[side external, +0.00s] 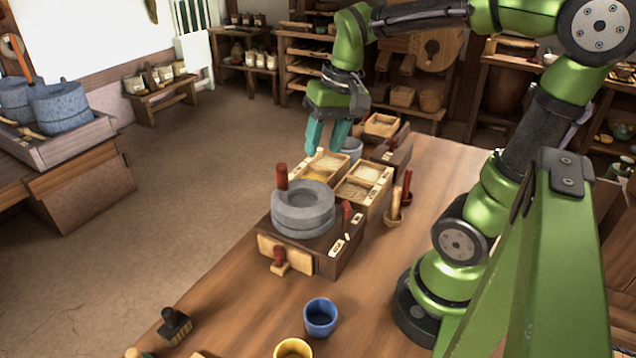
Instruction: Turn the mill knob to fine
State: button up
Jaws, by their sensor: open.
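The stone hand mill (303,212) stands on a dark wooden base on the table. A red upright handle (282,176) rises from its upper stone. A small red knob (347,211) stands on the base at the mill's right, beside pale label plates (337,246). The lettering is too small to read, so I cannot tell the knob's setting. Another red knob (279,256) is at the base's front, by a pale drawer face. My gripper (327,147) is open, its teal fingers pointing down behind the mill, above or near the grain boxes and apart from the red knob.
A divided grain box (357,192) sits directly behind the mill. Small cups with tools (394,217) stand to its right. A blue cup (320,317) and a yellow cup (293,348) are in front, and a dark stamp-like block (174,326) is front left. Bare table (235,285) lies left of the mill.

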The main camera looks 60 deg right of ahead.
aim_at(346, 204)
jog(key=s+d+r+m+g+y, duration=0.1)
jog(key=d+r+m+g+y, duration=0.2)
jog(key=d+r+g, duration=0.15)
jog(key=shift+g+h, duration=0.3)
jog(key=shift+g, duration=0.05)
jog(key=x, duration=1.7)
jog(key=shift+a+r, duration=0.15)
jog(key=shift+a, duration=0.15)
grip_shut()
